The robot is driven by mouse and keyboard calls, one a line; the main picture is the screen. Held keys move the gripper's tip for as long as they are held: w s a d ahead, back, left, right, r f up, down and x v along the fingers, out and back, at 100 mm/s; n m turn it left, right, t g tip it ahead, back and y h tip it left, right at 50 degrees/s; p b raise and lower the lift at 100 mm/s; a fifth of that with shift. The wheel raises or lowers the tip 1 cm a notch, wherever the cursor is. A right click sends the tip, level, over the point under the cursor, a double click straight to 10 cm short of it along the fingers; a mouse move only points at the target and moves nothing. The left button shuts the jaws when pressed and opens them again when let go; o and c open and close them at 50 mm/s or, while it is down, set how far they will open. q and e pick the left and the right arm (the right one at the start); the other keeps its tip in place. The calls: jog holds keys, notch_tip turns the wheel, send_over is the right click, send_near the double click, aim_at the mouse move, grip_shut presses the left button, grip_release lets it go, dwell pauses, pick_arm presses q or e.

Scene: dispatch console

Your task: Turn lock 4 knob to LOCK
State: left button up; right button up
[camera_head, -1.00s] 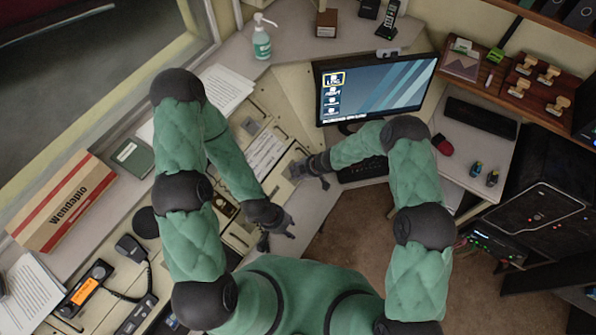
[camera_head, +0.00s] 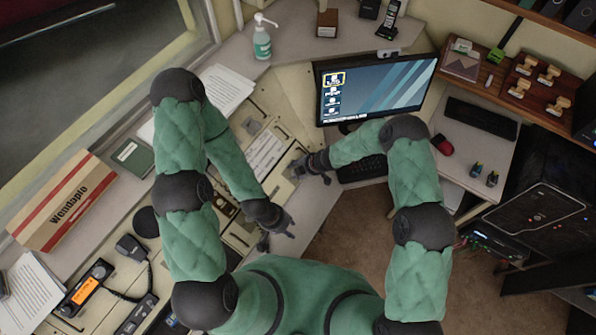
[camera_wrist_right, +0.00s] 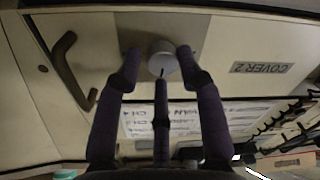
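In the right wrist view a pale round knob (camera_wrist_right: 163,63) sits on a beige panel (camera_wrist_right: 215,35). My right gripper (camera_wrist_right: 159,62) has its fingers spread on either side of this knob, with a third finger below it. The fingers look apart from the knob's rim. The knob's number and its LOCK mark are not readable. In the head view my right gripper (camera_head: 312,167) is over the console's right end, hiding the knob. My left gripper (camera_head: 272,228) hangs lower, over the console's front edge, fingers apart and empty.
A label reading COVER 2 (camera_wrist_right: 259,68) is right of the knob, and a dark curved handle (camera_wrist_right: 68,70) is left of it. A sanitizer bottle (camera_head: 262,42) stands behind.

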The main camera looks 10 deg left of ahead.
pick_arm(q)
jog(key=shift+a, duration=0.1)
pick_arm(e)
jog(key=shift+s, duration=0.1)
jog(key=shift+f, duration=0.15)
jog(key=v, duration=1.2)
jog(key=shift+a, duration=0.1)
